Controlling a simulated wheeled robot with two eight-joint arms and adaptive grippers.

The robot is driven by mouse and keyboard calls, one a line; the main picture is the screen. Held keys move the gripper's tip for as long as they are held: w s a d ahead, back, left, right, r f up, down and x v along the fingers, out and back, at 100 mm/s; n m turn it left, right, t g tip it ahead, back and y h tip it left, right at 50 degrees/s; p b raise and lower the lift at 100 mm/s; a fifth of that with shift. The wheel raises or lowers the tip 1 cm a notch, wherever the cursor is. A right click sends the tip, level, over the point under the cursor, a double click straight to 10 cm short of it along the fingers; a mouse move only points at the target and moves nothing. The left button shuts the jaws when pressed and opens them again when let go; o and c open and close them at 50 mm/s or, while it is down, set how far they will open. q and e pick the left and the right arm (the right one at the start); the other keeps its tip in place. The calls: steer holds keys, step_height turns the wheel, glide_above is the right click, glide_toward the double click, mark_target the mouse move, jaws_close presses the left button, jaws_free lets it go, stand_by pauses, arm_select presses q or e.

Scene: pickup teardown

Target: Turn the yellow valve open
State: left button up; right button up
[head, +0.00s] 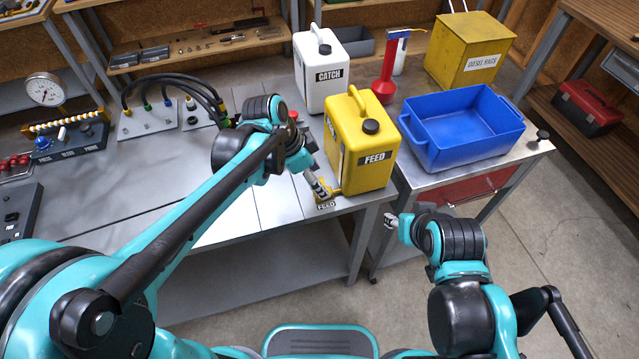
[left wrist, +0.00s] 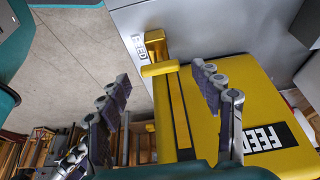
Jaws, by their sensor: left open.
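The yellow valve (head: 335,192) sits at the front edge of the bench, beside a FEED label and the foot of the yellow FEED can (head: 362,135). In the left wrist view the valve (left wrist: 157,50) shows a block with a yellow bar handle across it. My left gripper (head: 318,188) is at the valve, partly covering it in the head view. In the left wrist view the left gripper (left wrist: 160,78) is open, its fingers on either side of the handle and apart from it. My right gripper (head: 390,221) hangs off the bench front; its jaws are too small to read.
The white CATCH can (head: 321,75) stands behind the FEED can. A blue tub (head: 462,150), red funnel (head: 384,85) and yellow rag box (head: 470,50) stand to the right. Black hoses (head: 175,78) run behind my left arm. Open floor lies in front.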

arm_select(q)
steer(key=shift+x, duration=0.8)
steer(key=c, duration=1.2)
steer(key=shift+o, duration=0.2)
